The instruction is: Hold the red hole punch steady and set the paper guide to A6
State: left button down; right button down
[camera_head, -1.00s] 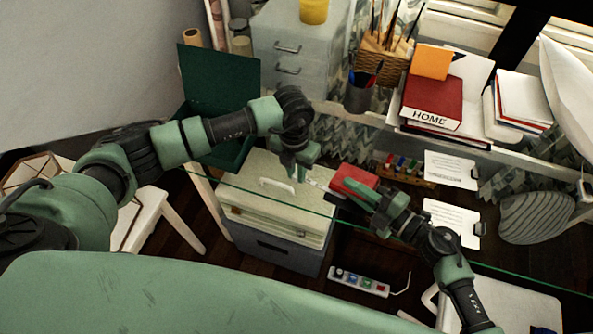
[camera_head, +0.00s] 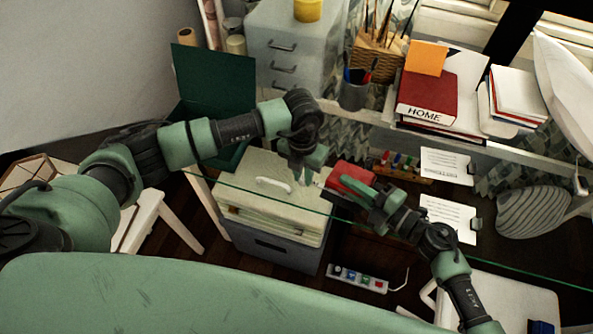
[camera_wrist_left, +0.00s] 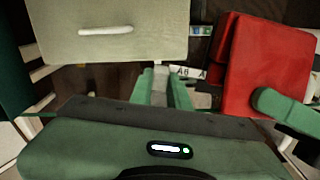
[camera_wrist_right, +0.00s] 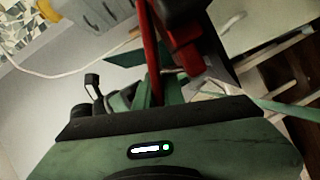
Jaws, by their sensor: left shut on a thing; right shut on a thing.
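The red hole punch (camera_head: 352,176) is on the glass-topped desk, right of my left gripper, and shows large at the right of the left wrist view (camera_wrist_left: 262,65). Its white paper guide (camera_wrist_left: 186,71), printed with "A6", sticks out from the punch's left side. My left gripper (camera_head: 304,178) is shut on the guide's outer end; its fingers partly hide the end. My right gripper (camera_head: 347,186) is shut on the punch at its near side. In the right wrist view, the red punch (camera_wrist_right: 150,50) stands between the fingers, dark and partly cut off.
A pale box with a handle (camera_head: 262,170) is left of the punch. A marker rack (camera_head: 408,168) and two clipped sheets (camera_head: 447,166) lie to the right. A shelf with a red HOME book (camera_head: 428,98) stands behind. A power strip (camera_head: 357,279) is below.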

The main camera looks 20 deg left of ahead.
pick_arm(q)
jog(key=c, duration=1.3)
grip_release()
jog(key=shift+r, duration=0.1)
jog(key=r, duration=1.2)
jog(key=shift+a, duration=0.25)
